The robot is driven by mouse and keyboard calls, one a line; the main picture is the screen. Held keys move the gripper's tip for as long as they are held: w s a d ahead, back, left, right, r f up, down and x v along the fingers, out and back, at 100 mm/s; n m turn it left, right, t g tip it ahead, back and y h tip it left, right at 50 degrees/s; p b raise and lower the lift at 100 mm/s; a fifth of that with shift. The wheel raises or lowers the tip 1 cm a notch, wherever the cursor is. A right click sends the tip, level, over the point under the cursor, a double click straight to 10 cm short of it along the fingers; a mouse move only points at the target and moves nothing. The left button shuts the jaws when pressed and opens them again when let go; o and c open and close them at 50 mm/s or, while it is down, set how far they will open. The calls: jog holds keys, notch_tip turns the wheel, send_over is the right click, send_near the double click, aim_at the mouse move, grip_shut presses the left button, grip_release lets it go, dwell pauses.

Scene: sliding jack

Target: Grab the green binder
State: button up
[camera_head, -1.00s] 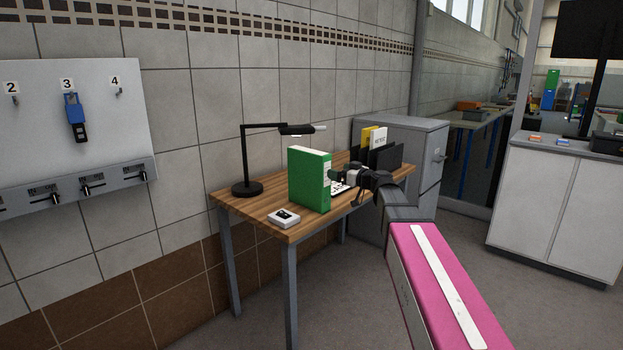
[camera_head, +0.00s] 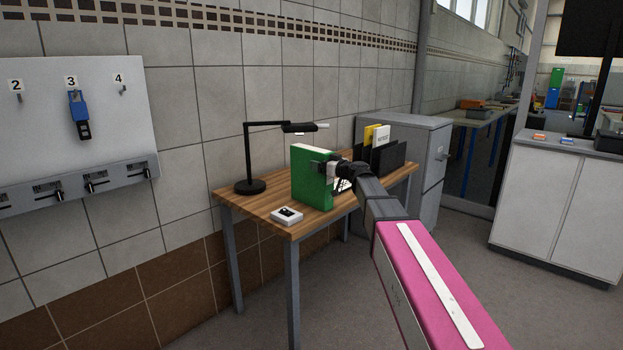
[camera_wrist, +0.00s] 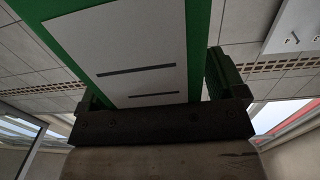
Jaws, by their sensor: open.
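The green binder (camera_head: 311,178) stands upright on the wooden desk (camera_head: 258,205). My gripper (camera_head: 322,164) is at the binder's right side, at its upper part. In the wrist view the binder (camera_wrist: 199,30), with its white label (camera_wrist: 135,55), rises between the open fingers of my gripper (camera_wrist: 158,90). The right finger is close beside the binder; the left finger is mostly hidden behind the binder and label. The jaws are open and not closed on it.
A black desk lamp (camera_head: 249,186) stands behind the binder to the left. A small white box (camera_head: 287,216) lies at the desk's front edge. A black file holder (camera_head: 388,158) with a yellow folder stands at the right. A grey cabinet (camera_head: 432,150) is beyond.

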jog(key=shift+c, duration=0.3)
jog(key=c, duration=1.5)
grip_shut()
jog(key=shift+r, duration=0.2)
